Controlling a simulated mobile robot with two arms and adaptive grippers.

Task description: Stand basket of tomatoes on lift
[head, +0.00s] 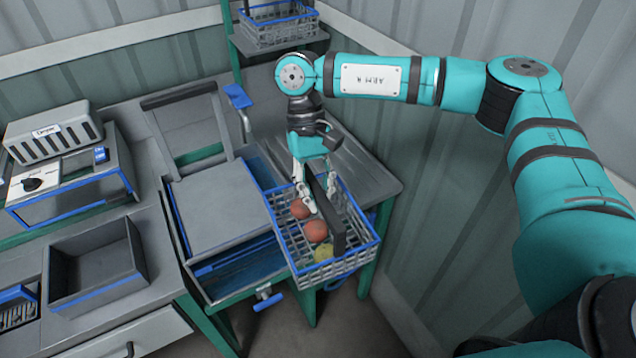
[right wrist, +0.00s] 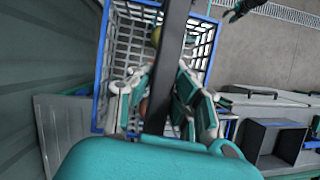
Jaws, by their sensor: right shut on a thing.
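The basket (head: 330,275) is grey mesh with a blue rim and a dark bar handle across its top. Two red tomatoes (head: 316,231) and a yellow-green one (head: 323,253) show in it. My right gripper (head: 312,200) is shut on the handle (right wrist: 160,90), which runs between its fingers in the right wrist view. The basket looks level and overhangs the bench front; I cannot tell whether it touches anything below. A flat grey platform with an upright back frame (head: 222,205) stands left of it; I cannot tell whether this is the lift. A dark gripper (right wrist: 238,12), likely my left, shows at the top of the right wrist view.
A slatted grey bench top (head: 365,172) lies behind the basket, against the wall. Another basket (head: 277,30) stands on a high shelf by a green post. A blue lever (head: 238,97) and a blue-handled valve (head: 268,298) stick out nearby. An empty grey bin (head: 95,265) sits left.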

